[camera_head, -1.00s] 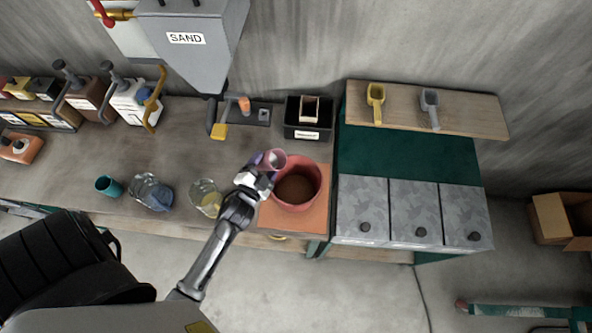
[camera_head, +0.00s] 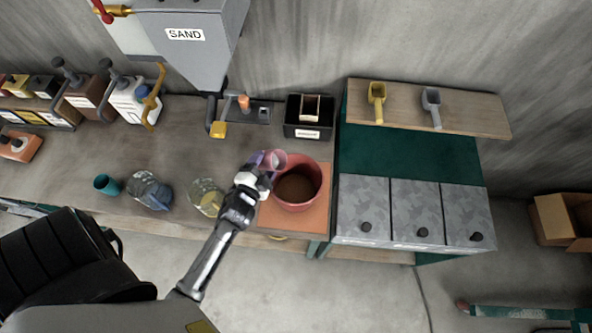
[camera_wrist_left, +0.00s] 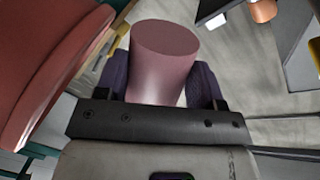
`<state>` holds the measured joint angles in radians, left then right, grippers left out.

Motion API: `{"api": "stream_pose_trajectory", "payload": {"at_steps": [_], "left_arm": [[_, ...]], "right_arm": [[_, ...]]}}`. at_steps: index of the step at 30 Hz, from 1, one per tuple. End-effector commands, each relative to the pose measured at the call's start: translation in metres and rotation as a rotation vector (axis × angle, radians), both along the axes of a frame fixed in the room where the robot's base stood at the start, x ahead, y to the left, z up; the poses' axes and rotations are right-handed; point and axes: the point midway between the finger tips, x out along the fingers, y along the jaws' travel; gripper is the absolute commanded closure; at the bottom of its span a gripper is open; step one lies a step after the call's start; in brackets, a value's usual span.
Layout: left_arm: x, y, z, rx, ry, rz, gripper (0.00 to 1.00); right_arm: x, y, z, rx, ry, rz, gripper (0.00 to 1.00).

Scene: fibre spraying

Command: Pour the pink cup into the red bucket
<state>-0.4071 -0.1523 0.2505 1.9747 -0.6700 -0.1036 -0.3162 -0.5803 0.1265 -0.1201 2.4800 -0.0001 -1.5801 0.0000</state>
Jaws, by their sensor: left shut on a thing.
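The pink cup (camera_head: 273,160) is in my left gripper (camera_head: 262,166), beside the upper left rim of the red bucket (camera_head: 317,187). In the left wrist view the pink cup (camera_wrist_left: 160,75) sits between the two dark purple finger pads of my left gripper (camera_wrist_left: 160,88). I cannot tell whether the cup holds anything. The red bucket stands on an orange mat on the bench and has brown contents inside. Its wall fills the left of the left wrist view (camera_wrist_left: 50,60), close to the cup. My right gripper is not in view.
Two glass jugs (camera_head: 206,198) (camera_head: 149,190) and a teal cup (camera_head: 106,185) stand on the bench to the left. A black box (camera_head: 309,133) is behind the bucket. A grey sand hopper (camera_head: 190,45) hangs above. Grey lidded bins (camera_head: 416,205) are at the right.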

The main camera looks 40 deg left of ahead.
Motion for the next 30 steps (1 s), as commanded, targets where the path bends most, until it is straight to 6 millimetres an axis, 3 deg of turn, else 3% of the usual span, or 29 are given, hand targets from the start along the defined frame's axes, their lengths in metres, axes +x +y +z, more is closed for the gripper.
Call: {"api": "stream_pose_trajectory", "payload": {"at_steps": [30], "left_arm": [[-0.0042, 0.0045, 0.0089, 0.128, 0.049, 0.013, 0.62]], "right_arm": [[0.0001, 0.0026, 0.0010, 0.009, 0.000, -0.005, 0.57]]}}
